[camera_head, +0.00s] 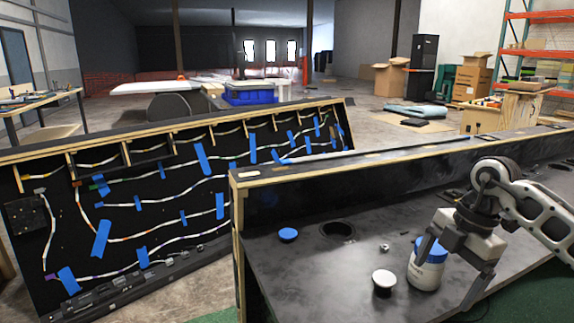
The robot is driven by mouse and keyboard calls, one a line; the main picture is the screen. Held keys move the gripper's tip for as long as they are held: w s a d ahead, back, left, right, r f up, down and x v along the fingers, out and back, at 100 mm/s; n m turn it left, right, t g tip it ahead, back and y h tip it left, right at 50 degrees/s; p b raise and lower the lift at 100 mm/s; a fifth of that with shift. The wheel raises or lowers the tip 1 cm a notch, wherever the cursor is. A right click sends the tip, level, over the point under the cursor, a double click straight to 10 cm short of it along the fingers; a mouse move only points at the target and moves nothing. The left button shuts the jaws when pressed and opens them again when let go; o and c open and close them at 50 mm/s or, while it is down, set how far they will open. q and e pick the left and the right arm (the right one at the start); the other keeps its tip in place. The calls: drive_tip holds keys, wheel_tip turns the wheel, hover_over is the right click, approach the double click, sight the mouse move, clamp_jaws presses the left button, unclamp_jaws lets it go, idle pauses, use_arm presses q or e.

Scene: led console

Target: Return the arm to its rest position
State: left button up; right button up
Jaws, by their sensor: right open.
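My right gripper (445,282) comes in from the right on my right arm (530,205), above the dark console top. It is open, its two fingers spread apart and pointing down. A white canister with a blue top (426,272) stands upright on the console top beside the fingers. One finger overlaps the canister in the picture; I cannot tell whether they touch. Nothing shows held between the fingers. My left gripper is out of view.
The dark console top (330,285) bears a blue disc (288,234), a round hole (338,230), a white-topped knob (383,280) and a small metal piece (385,247). A raised ledge (350,165) runs behind. A black panel with wiring and blue tape (150,185) stands left.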

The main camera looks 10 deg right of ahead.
drive_tip(key=s+a+f+n+y, duration=0.2)
drive_tip(key=a+y, duration=0.2)
drive_tip(key=a, duration=0.5)
drive_tip(key=s+a+f+n+y, duration=0.25)
drive_tip(key=a+y, duration=0.25)
drive_tip(key=a, duration=0.5)
drive_tip(key=s+a+r+m+t+y+p, duration=0.2)
drive_tip(key=a+r+m+t+y, duration=0.4)
drive_tip(key=a+t+y, duration=0.2)
drive_tip(key=s+d+f+m+t+h, duration=0.1)
drive_tip(key=s+d+f+m+h, duration=0.3)
drive_tip(key=f+m+h, duration=0.4)
drive_tip(key=s+d+f+m+t+h, duration=0.1)
drive_tip(key=s+d+f+m+h, duration=0.3)
drive_tip(key=s+f+m+h, duration=0.3)
wheel_tip(320, 180, down, 5)
drive_tip(key=shift+r+m+t+h+p, duration=0.1)
drive_tip(key=shift+m+t+h+p, duration=0.25)
drive_tip(key=shift+m, duration=0.9)
